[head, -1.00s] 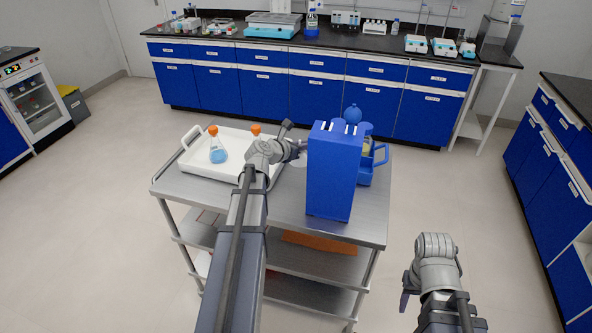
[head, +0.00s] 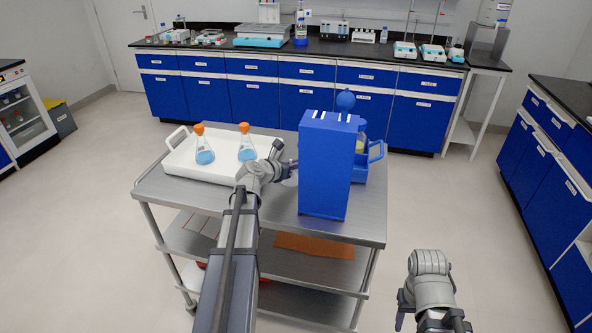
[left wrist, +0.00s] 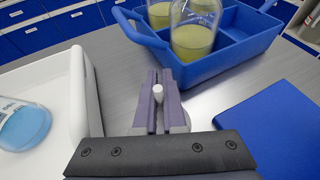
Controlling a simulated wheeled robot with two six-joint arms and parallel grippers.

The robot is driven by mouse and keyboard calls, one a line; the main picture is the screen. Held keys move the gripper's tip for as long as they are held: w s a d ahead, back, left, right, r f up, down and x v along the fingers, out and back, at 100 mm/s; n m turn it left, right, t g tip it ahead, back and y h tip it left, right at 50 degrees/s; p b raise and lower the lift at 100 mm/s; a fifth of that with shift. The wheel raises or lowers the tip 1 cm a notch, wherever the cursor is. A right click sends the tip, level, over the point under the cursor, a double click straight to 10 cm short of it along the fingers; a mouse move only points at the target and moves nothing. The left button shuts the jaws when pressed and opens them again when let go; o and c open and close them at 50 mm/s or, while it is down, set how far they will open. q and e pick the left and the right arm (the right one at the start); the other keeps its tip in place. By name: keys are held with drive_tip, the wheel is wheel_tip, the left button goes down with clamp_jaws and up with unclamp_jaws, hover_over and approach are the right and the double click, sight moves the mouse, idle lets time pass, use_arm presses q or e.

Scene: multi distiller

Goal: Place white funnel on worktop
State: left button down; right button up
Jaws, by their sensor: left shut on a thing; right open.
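The white funnel shows in the left wrist view as a small white stem (left wrist: 158,90) upright between the fingertips of my left gripper (left wrist: 158,98). A pale round part below the fingers is mostly hidden by them. In the head view my left gripper (head: 284,164) is low over the steel cart's top (head: 262,212), between the white tray and the tall blue box. I cannot tell whether the funnel touches the cart top. My right gripper (head: 402,308) is open and empty, in front of the cart at the lower right.
The white tray (head: 183,168) holds two flasks of blue liquid with orange stoppers (head: 204,148). A tall blue box (head: 325,170) stands right of my left gripper. Behind it is a blue carrier (head: 376,152) with bottles. A black worktop (head: 345,50) over blue cabinets runs along the far wall.

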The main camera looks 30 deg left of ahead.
use_arm(q)
drive_tip(key=shift+f, duration=0.15)
drive_tip(key=c, duration=1.3)
unclamp_jaws()
